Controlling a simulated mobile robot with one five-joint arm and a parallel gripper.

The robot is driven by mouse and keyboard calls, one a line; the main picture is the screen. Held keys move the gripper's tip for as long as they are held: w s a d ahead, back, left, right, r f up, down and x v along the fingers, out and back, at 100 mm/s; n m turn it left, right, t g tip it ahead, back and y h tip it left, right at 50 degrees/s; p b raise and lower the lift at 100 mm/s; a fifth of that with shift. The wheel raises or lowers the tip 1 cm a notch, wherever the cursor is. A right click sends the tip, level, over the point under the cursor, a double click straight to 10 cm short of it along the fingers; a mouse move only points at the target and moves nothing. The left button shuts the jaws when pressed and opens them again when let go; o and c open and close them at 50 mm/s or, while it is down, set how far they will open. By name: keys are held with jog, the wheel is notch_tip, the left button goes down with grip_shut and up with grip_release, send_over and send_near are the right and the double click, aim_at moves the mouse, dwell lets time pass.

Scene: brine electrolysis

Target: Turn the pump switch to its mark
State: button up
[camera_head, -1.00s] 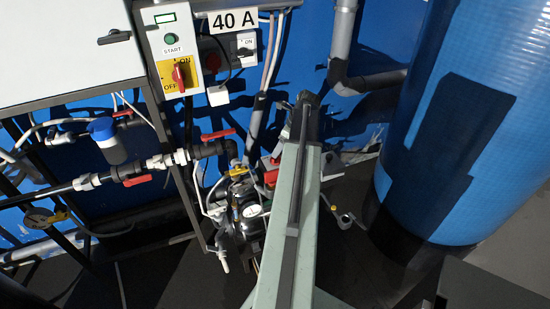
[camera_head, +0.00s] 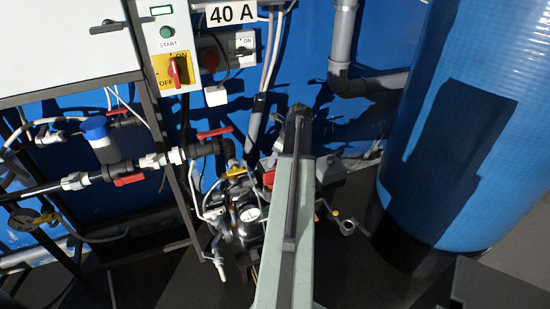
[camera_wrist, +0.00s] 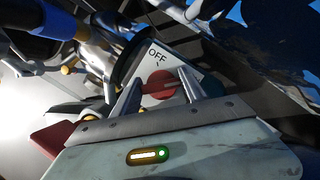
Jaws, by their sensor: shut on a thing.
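The pump switch shows in the wrist view as a round red knob (camera_wrist: 158,79) on a pale plate (camera_wrist: 187,73) lettered OFF. My gripper (camera_wrist: 162,86) has one finger on each side of the knob and is shut on its red grip. A short dark tick stands on the plate between the knob and the lettering. The rest of the plate's lettering is hidden or out of view. In the head view my arm covers the switch and my gripper; a red and grey housing (camera_head: 329,168) shows beside the arm.
A pump with a round gauge (camera_head: 249,213) and pipes with red valve handles (camera_head: 130,180) crowd the left. A panel with a yellow-backed red switch (camera_head: 172,71) hangs above. A large blue tank (camera_head: 425,190) stands right.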

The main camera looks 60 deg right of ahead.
jog(key=shift+n, duration=0.3)
jog(key=n+y, duration=0.1)
jog(key=n, duration=0.2)
jog(key=shift+d+g, duration=0.15)
jog(key=shift+g, duration=0.15)
jog(key=n+y, duration=0.1)
jog(key=n, duration=0.1)
jog(key=n+g, duration=0.1)
jog(key=n, duration=0.2)
jog(key=shift+y, duration=0.4)
jog(key=n+g, duration=0.1)
jog(key=n, duration=0.3)
jog(key=shift+n+g+y, duration=0.3)
jog(key=shift+g+y, duration=0.1)
jog(key=shift+n+g, duration=0.9)
jog(key=shift+n, duration=1.4)
jog(key=o, duration=1.4)
